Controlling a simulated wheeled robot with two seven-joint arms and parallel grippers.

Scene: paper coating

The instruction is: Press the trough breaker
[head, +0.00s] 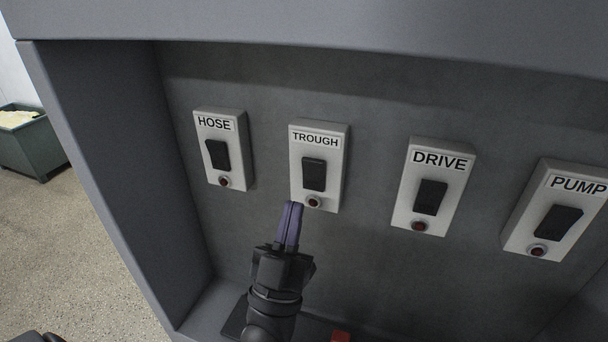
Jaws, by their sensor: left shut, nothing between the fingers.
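The trough breaker (302,142) is a pale box labelled TROUGH on the grey back panel, second from the left. My right gripper does not show.
The hose breaker (202,141) is on the left, the drive breaker (407,186) and the pump breaker (522,221) are on the right; their lamps look dark red. The cabinet's side wall (120,150) bounds the left. A green bin (30,148) stands on the floor outside.

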